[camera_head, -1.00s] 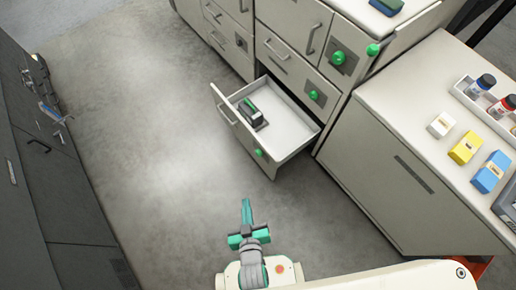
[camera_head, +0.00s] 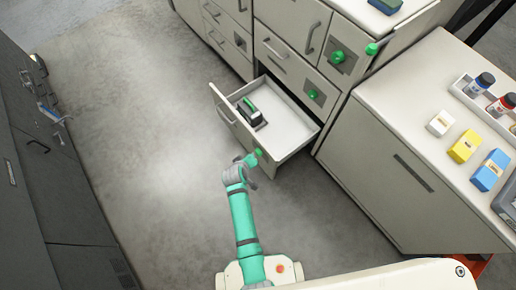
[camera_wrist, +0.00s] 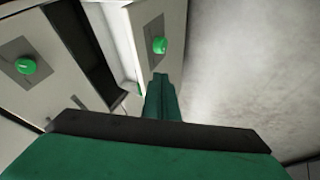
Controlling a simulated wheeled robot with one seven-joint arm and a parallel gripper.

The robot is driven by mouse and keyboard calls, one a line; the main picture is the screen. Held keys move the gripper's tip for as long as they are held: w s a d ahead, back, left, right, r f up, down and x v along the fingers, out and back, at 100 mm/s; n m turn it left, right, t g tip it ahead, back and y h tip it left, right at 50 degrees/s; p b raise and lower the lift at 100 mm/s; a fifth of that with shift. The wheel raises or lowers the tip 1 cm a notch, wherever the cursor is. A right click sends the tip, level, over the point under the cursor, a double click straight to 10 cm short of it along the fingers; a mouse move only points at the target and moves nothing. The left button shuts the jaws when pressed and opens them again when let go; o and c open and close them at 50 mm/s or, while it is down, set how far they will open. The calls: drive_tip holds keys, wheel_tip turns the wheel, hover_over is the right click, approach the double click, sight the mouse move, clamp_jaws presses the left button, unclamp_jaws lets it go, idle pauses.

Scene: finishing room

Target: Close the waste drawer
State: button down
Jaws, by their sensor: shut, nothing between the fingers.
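The open drawer (camera_head: 222,104) is pulled out from the lower part of the cabinet, with a pale inside and a dark-and-green object (camera_head: 250,112) lying in it. Its front panel carries a green knob (camera_head: 258,153); a panel with a green knob also shows in the wrist view (camera_wrist: 159,45). My gripper (camera_head: 247,160) is low beside the outer face of the drawer front, near the knob. In the wrist view my green fingers (camera_wrist: 162,98) are together and empty, with their tips near the panel's lower edge. I cannot tell whether they touch it.
A counter (camera_head: 400,100) on the right holds bottles in a tray and white, yellow and blue boxes. A dark cabinet (camera_head: 40,190) stands on the left. The floor (camera_head: 150,150) between is clear.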

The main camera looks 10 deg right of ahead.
approach(260, 146)
wheel_tip(260, 146, down, 4)
drive_tip(key=a, duration=0.3)
drive_tip(key=shift+w+d, duration=0.65)
drive_tip(key=shift+d, duration=0.3)
drive_tip(key=shift+w+d, duration=0.7)
drive_tip(key=shift+d, duration=0.2)
drive_tip(key=shift+w+d, duration=0.1)
